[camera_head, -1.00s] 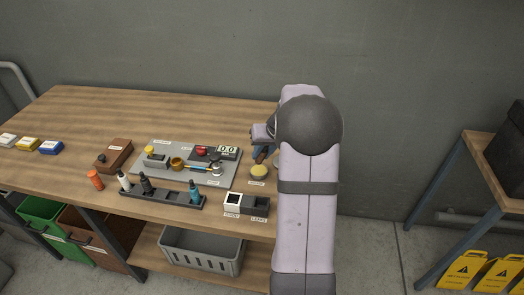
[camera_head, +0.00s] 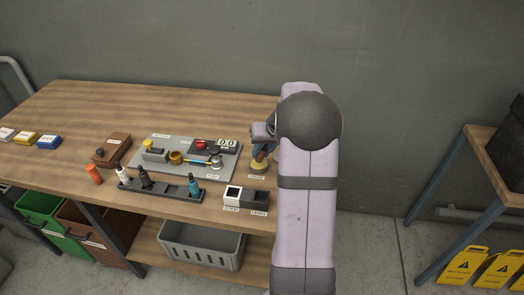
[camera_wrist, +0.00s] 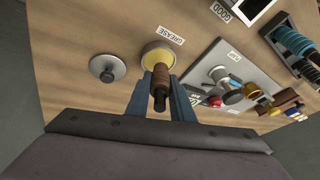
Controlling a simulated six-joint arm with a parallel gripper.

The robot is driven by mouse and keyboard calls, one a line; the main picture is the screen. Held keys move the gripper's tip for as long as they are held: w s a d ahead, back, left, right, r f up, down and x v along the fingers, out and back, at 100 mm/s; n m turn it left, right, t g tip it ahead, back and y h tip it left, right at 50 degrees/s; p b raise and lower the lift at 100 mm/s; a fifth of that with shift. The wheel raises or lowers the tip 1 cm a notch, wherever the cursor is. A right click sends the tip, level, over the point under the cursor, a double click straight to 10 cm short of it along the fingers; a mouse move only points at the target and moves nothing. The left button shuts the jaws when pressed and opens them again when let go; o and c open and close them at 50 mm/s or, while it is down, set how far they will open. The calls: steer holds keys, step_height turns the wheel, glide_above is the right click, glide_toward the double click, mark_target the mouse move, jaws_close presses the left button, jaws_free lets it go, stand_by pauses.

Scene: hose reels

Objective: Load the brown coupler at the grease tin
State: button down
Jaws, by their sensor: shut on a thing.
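My gripper (camera_wrist: 161,92) is shut on the brown coupler (camera_wrist: 160,76), which points away from the wrist between the two blue fingers. In the wrist view the coupler's far end overlaps the yellow grease in the open grease tin (camera_wrist: 148,49), beside a GREASE label. Whether it touches the grease I cannot tell. In the head view my gripper (camera_head: 263,152) is directly above the grease tin (camera_head: 257,166), at the right of the bench, and my arm hides part of this area.
A grey disc with a knob (camera_wrist: 107,68) lies beside the tin. The test board (camera_head: 150,170) is left of it.

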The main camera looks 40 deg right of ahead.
steer(key=shift+f+b, duration=0.75)
stand_by(2.2)
steer(key=shift+r, duration=0.1)
steer(key=shift+r+p, duration=2.45)
steer(key=shift+r, duration=1.05)
